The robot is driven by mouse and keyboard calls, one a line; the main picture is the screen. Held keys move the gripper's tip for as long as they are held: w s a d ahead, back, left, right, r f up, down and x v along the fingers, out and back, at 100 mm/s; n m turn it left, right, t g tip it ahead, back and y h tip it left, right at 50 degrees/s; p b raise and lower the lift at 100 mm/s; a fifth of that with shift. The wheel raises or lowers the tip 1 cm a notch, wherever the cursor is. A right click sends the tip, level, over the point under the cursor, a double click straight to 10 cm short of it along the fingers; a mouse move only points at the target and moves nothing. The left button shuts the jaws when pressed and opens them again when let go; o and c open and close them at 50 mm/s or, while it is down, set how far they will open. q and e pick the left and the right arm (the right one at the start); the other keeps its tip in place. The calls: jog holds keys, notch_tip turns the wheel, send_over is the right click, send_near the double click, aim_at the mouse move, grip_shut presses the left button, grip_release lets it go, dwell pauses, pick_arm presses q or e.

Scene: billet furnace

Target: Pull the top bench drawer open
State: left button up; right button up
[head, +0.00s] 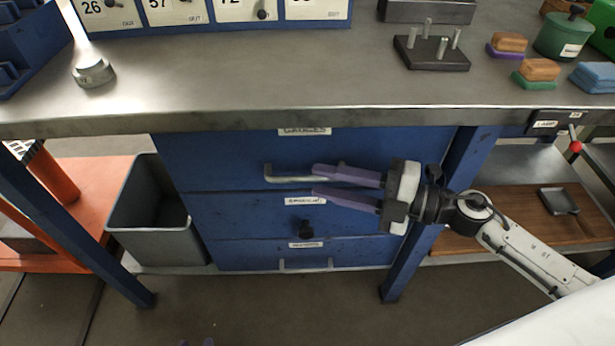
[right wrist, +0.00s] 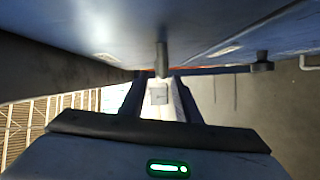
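The top bench drawer (head: 220,160) is blue, with a label at its upper edge, and looks closed. Its pale bar handle (head: 285,179) runs sideways. My right gripper (head: 314,180) comes from the right with two purple fingers apart at the handle's right half. The upper finger covers part of the bar. In the right wrist view the handle (right wrist: 162,58) appears end-on, in line with the gap between the dark fingers (right wrist: 158,95). Contact cannot be told.
The steel bench top (head: 250,75) overhangs above. A blue bench leg (head: 400,270) is beneath my right arm. Floor in front is clear.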

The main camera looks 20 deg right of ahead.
aim_at(317, 180)
jog(key=shift+x, duration=2.2)
grip_shut()
